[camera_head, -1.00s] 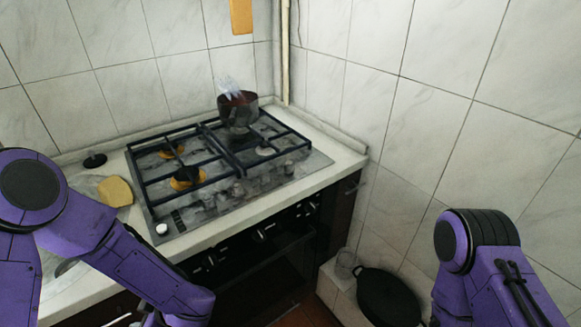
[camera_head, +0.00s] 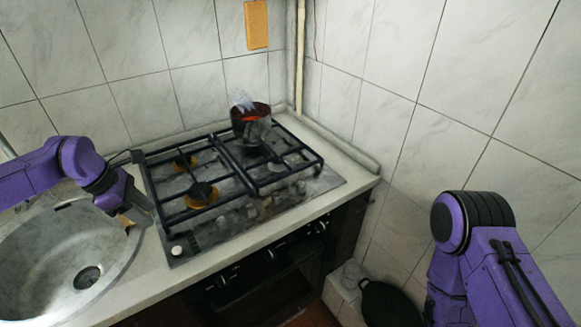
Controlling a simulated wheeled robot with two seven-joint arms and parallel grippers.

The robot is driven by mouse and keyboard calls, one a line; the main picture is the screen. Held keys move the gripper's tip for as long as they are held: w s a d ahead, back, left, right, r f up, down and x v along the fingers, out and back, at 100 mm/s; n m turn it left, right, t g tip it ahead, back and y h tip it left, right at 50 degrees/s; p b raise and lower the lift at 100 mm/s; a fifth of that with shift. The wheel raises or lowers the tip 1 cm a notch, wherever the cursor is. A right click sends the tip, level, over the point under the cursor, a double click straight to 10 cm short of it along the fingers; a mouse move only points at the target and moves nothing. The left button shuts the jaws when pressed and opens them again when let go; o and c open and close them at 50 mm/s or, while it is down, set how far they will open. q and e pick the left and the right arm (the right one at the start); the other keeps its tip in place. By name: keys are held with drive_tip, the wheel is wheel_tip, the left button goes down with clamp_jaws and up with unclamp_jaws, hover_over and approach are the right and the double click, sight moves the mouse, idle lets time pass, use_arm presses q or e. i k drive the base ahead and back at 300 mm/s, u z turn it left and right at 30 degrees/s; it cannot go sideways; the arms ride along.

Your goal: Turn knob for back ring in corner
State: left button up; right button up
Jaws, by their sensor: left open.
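The gas hob (camera_head: 215,232) is set in the counter in the corner, with a dark pot (camera_head: 251,128) on its back ring nearest the corner. Several pale knobs, one of them a small knob (camera_head: 252,212), stand along the front right of the hob and look blurred against its surface. A separate white knob (camera_head: 177,250) is at the front left corner. My left gripper (camera_head: 140,215) is open, pointing down over the counter left of the hob, apart from the knobs. Only a link of my right arm shows at the lower right; its gripper is out of view.
A round sink (camera_head: 62,245) lies left of the hob. A yellow sponge-like thing (camera_head: 124,220) is partly hidden by my left gripper. A black pan (camera_head: 388,305) stands low at the right. Tiled walls close off the back and right. The front counter strip is clear.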

sight(299, 190)
drive_tip(key=i, duration=0.4)
drive_tip(key=z, duration=1.1)
